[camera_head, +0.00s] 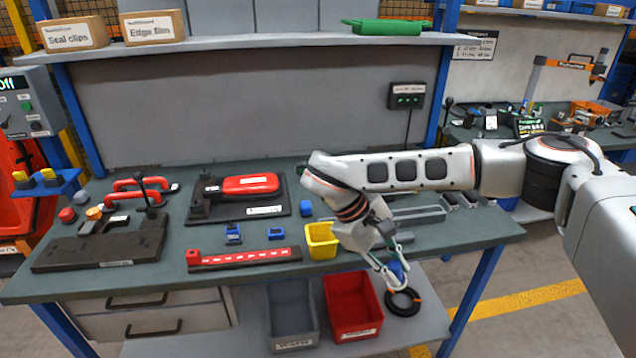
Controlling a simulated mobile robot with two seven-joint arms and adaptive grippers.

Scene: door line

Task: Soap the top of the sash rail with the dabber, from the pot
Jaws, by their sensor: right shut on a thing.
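My right gripper (397,264) hangs over the front edge of the bench, right of a yellow pot (321,241). It is shut on a small blue thing (397,271), apparently the dabber, mostly hidden by the fingers. The pot stands near the bench's front edge; its inside is barely visible. A long grey bar (420,215), possibly the sash rail, lies behind my gripper and is partly covered by my wrist. A red strip with white marks on a dark base (243,260) lies left of the pot. My left gripper is not in view.
A red-handled tool lies on a black tray (275,210). A dark fixture with a lever (100,245) stands at left. Small blue blocks (233,234) sit mid-bench. Below are a grey bin (293,315), a red bin (352,308) and a black ring (403,312). A shelf (270,43) spans above.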

